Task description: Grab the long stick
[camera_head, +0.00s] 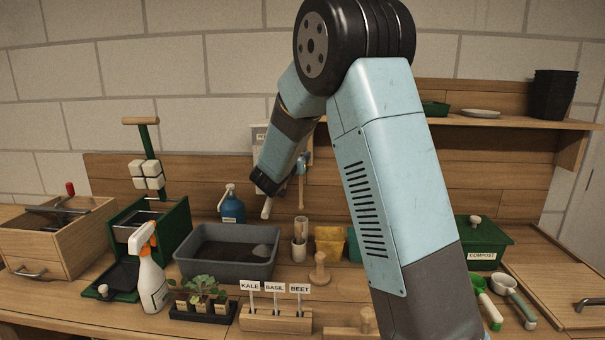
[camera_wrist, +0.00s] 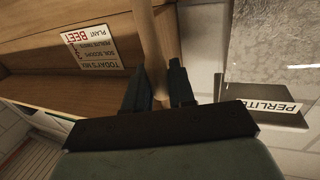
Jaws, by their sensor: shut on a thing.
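The long stick (camera_wrist: 148,30) is a pale brown wooden rod in the wrist view. It runs from the top edge down between the two dark fingers of my gripper (camera_wrist: 156,88). My gripper is shut on it. In the head view my gripper (camera_head: 265,182) is at the end of my blue arm, in front of the wooden back board, and its fingers are hard to make out. A pale rod end (camera_head: 267,208) shows just below it; I cannot tell whether it is the same stick.
A grey soil tub (camera_head: 225,262) stands below my gripper. A blue bottle (camera_head: 232,207) and a cup of tools (camera_head: 300,243) stand close by. A wooden tool (camera_head: 301,185) hangs upright to the right.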

